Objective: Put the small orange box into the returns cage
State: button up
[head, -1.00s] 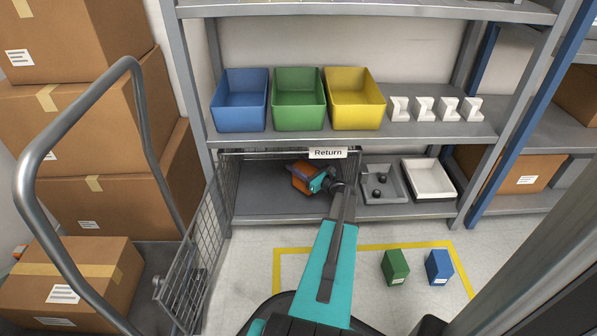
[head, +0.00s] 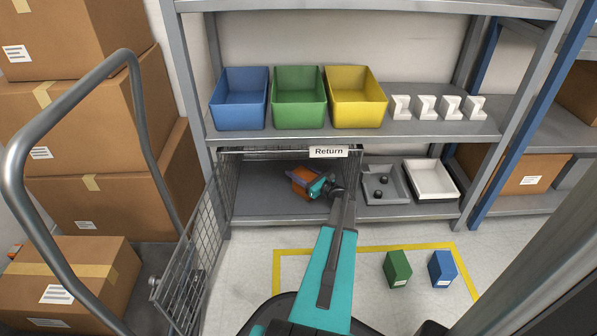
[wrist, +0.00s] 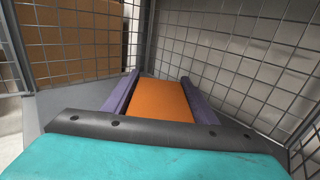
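The small orange box (head: 303,184) is inside the returns cage (head: 228,187), under the "Return" sign (head: 328,152). My gripper (head: 308,176), with purple fingers and a teal body, reaches in through the cage's open front. In the wrist view the orange box (wrist: 160,99) lies between the two fingers (wrist: 160,90), which press along its left and right sides. The mesh walls of the cage (wrist: 235,60) rise behind and to the right. Whether the underside of the box touches the cage floor cannot be told.
The mesh door (head: 190,260) stands swung open at the left, beside a trolley handle (head: 20,170) and stacked cartons. Grey (head: 383,196) and white (head: 430,185) trays sit right of the cage. Green (head: 397,268) and blue (head: 441,268) boxes stand on the floor. Bins line the shelf above.

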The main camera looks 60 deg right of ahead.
aim_at(312, 178)
jog(key=shift+o, duration=1.3)
jog(key=shift+r, duration=0.2)
jog(key=s+p, duration=0.1)
jog(key=s, duration=0.2)
jog(key=s+a+p, duration=0.1)
jog(key=s, duration=0.1)
jog(key=shift+s+p, duration=0.4)
jog(key=shift+s+a, duration=0.15)
jog(key=shift+s, duration=0.7)
